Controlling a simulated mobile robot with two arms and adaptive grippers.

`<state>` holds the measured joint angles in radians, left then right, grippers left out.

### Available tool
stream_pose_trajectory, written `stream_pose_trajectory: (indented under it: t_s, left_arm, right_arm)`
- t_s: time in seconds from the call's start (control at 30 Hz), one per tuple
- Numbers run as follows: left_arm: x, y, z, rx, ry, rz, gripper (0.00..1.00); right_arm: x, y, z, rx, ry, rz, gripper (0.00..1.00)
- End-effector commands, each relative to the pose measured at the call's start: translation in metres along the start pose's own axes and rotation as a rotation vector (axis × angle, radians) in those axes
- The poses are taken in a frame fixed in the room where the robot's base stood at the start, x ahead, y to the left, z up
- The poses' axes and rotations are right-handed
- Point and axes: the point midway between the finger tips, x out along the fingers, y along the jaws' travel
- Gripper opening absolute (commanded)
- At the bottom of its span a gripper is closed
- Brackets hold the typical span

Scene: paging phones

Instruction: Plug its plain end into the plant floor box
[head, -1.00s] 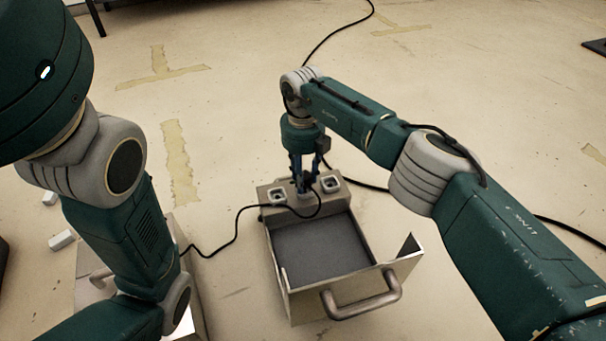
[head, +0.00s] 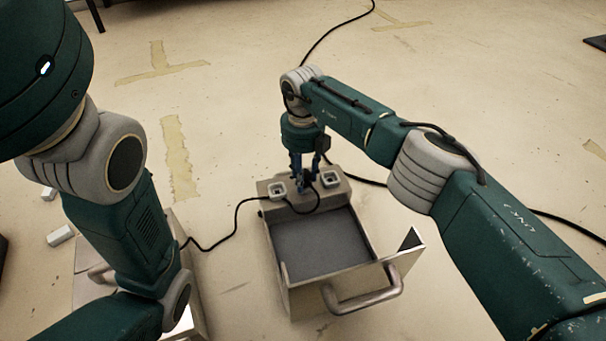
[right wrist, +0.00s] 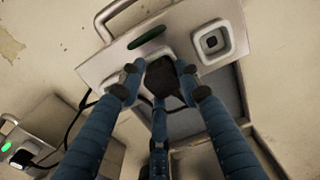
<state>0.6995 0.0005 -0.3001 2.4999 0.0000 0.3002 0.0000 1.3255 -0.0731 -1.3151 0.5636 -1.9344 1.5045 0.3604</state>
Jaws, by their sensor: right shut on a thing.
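My right gripper (head: 304,184) is above the rear panel of a metal floor box (head: 345,292). It is shut on a black plug (right wrist: 166,82), which sits over the middle of the panel between two pale sockets. I cannot tell whether the plug is seated, as fingers and plug hide its tip. The right socket (head: 330,180) is empty, and it also shows in the right wrist view (right wrist: 212,41). The left socket (head: 277,189) is partly behind a finger in the wrist view. A black cable (head: 237,222) runs from the plug leftward. My left gripper is out of view.
A second metal box (head: 88,291) stands at left, partly behind my left arm. In the wrist view, a lit green light (right wrist: 6,146) and a black plug (right wrist: 22,157) show on a box there. Another cable (head: 320,42) lies behind on the floor.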

Motion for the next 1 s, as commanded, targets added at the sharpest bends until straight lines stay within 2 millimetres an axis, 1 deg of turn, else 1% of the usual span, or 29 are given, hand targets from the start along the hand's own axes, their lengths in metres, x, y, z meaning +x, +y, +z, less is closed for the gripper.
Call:
stream_pose_trajectory:
  t_s: [0.9, 0.93, 1.0]
  left_arm:
    - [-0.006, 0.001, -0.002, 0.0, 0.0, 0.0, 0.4]
    - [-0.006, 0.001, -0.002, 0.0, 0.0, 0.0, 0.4]
    - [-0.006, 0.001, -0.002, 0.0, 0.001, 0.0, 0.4]
  right_arm:
    - [0.015, 0.0, -0.001, 0.001, 0.001, -0.001, 0.07]
    - [0.015, -0.001, -0.001, 0.001, 0.001, -0.001, 0.4]
    - [0.015, -0.001, -0.001, 0.001, 0.001, -0.001, 0.54]
